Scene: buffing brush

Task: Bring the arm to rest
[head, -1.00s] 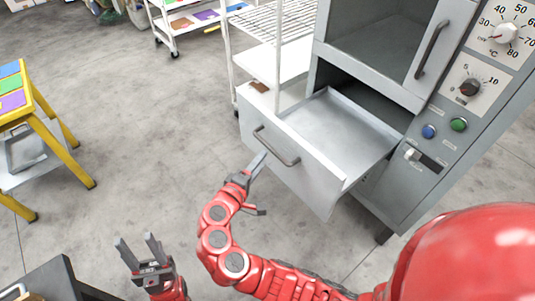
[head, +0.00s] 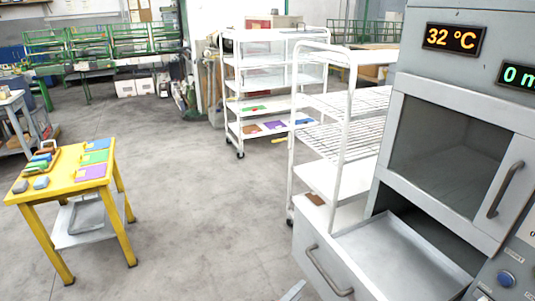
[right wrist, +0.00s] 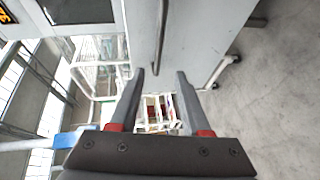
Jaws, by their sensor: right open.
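My right gripper shows only as a grey fingertip (head: 293,290) at the bottom edge of the head view, beside the drawer front. In the right wrist view the right gripper (right wrist: 160,75) is open, its two fingers apart with nothing held between them. The handle (right wrist: 160,40) of the drawer lies ahead of the fingertips; I cannot tell how near. In the head view the grey drawer (head: 400,255) is pulled out of the oven (head: 450,130), with its bar handle (head: 326,272) on the front. My left gripper is out of view.
A white wire rack (head: 330,140) stands just left of the oven. A yellow table (head: 65,185) with coloured pads and small blocks stands at left. Another white rack (head: 235,105) is farther back. The floor between is clear.

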